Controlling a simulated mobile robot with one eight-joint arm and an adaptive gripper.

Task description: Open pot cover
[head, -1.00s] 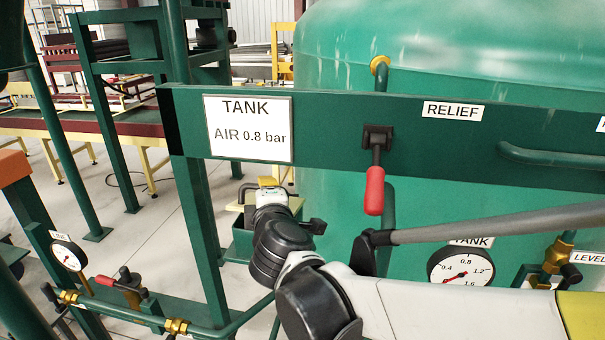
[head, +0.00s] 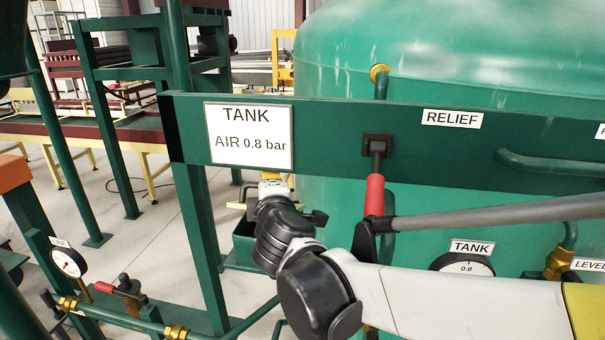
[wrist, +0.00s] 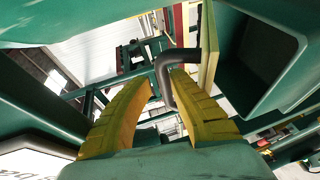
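The green pot (head: 243,245) is a square box low behind the left end of the green panel, partly hidden by my arm. In the wrist view its open hollow (wrist: 262,65) shows at upper right. The pale yellow cover (wrist: 208,48) stands nearly edge-on beside that hollow, apparently raised. Its dark bent handle (wrist: 166,80) reaches between the yellow fingers of my gripper (wrist: 162,88). The handle lies close to the right finger; a gap shows beside the left one. Contact is unclear. In the head view my wrist hides most of the cover and fingers.
The green panel (head: 330,140) with a red-handled relief lever (head: 375,195) crosses above my arm. The large green tank (head: 450,50) stands behind. A green post (head: 202,250) is left of the pot. Gauges and pipes lie below. Open floor (head: 130,265) shows at left.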

